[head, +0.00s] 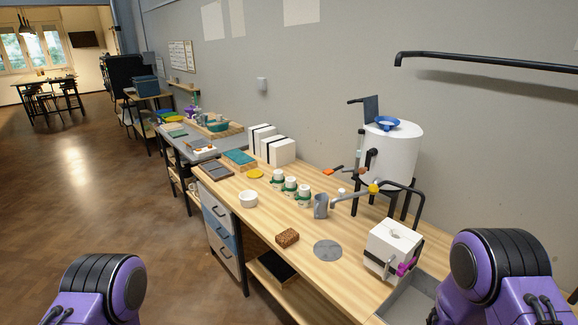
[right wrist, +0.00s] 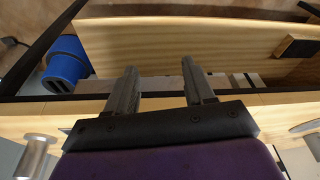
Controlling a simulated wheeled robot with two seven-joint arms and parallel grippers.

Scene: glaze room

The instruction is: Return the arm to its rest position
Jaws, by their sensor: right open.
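My right gripper (right wrist: 158,74) shows in the right wrist view. Its two dark fingers are spread apart with nothing between them. They point toward a pale wooden board (right wrist: 190,45); I cannot tell whether they touch anything. In the head view, purple and black parts of my arms show at the bottom left and bottom right corners. Both hands are out of the head view, and my left gripper is not seen.
The wooden workbench (head: 268,212) holds a white bowl (head: 248,199), a brown sponge (head: 287,238), several jars, a grey mug (head: 321,206) and a white box (head: 393,249). A blue bucket (right wrist: 66,62) stands left of the right gripper. Open floor (head: 120,200) lies left.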

